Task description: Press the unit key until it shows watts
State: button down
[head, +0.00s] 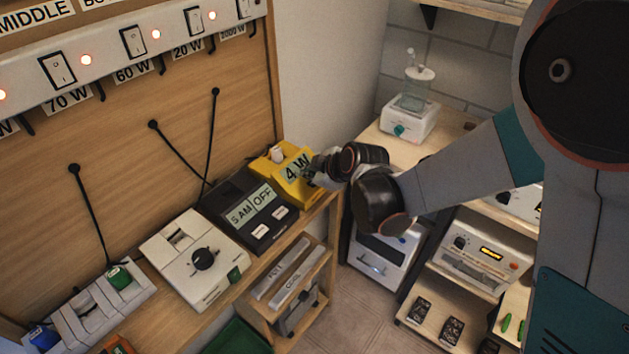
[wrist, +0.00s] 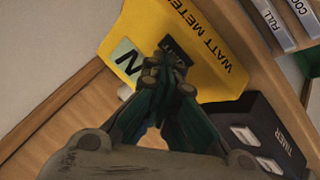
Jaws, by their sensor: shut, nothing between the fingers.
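The yellow watt meter (head: 273,174) stands at the right end of the wooden shelf in the head view. Its pale display shows "4 W" (head: 297,166). In the wrist view the yellow meter (wrist: 205,85) fills the upper middle, with "WATT METER" lettering and part of its display (wrist: 126,60) showing a "W". A small dark key (wrist: 176,48) lies just beyond my fingertips and is partly hidden by them; I cannot tell whether they touch it. My gripper (head: 316,172) is shut and empty at the meter's right side; its fingertips also meet over the meter in the wrist view (wrist: 165,68).
A white box with a black knob (head: 200,259) is further left. A switch strip (head: 110,50) runs above. Labelled bars (head: 283,273) sit on the lower shelf.

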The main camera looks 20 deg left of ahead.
jog(key=shift+r+p, duration=0.45)
jog(key=shift+r, duration=0.3)
jog(key=shift+r, duration=0.15)
notch_tip(320, 180, up, 5)
jog(key=p, duration=0.3)
jog(key=shift+w, duration=0.1)
dwell(0.8)
